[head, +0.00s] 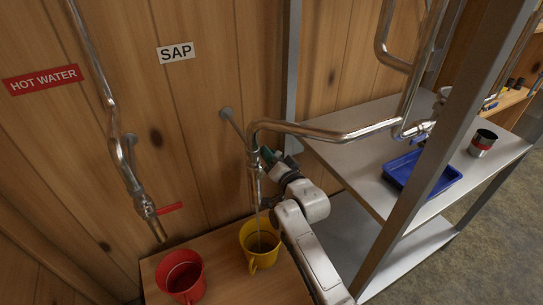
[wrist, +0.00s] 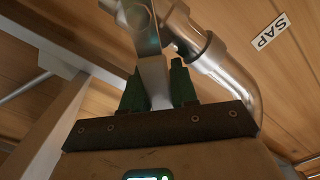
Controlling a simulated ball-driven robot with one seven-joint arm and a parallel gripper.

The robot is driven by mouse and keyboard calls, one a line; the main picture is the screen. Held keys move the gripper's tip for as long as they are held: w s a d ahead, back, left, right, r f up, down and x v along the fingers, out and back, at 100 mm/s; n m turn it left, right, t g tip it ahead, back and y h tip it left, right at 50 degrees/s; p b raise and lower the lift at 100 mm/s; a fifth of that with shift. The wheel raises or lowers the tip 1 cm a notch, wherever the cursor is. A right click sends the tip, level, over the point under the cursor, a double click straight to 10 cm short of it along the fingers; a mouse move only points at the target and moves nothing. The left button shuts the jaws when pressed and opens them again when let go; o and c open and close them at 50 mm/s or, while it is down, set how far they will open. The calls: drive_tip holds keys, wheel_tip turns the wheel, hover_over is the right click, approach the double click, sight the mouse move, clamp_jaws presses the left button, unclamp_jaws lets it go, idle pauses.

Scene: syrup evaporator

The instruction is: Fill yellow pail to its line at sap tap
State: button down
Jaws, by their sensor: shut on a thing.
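The yellow pail (head: 246,238) stands upright on the wooden bench below the sap tap (head: 253,165), a steel pipe under the SAP sign (head: 175,52). A thin pale stream (head: 258,194) runs from the spout into the pail. The inside looks dark; I cannot make out the line or the level. My gripper (head: 268,155) is beside the tap, above the pail. In the wrist view its green fingers (wrist: 158,82) are shut on the tap's flat metal lever (wrist: 154,80). My arm hides part of the space right of the pail.
A red pail (head: 181,277) stands left of the yellow one, below the hot water tap (head: 144,205). To the right, a metal shelf (head: 345,148) holds a blue tray (head: 421,178) and a dark can with a red band (head: 482,143). A grey post (head: 440,150) stands in front.

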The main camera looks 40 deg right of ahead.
drive_tip(key=shift+f, duration=0.1)
drive_tip(key=c, duration=1)
unclamp_jaws()
drive_tip(key=shift+o, duration=0.2)
drive_tip(key=shift+w+a+r, duration=0.1)
drive_tip(key=shift+r, duration=0.1)
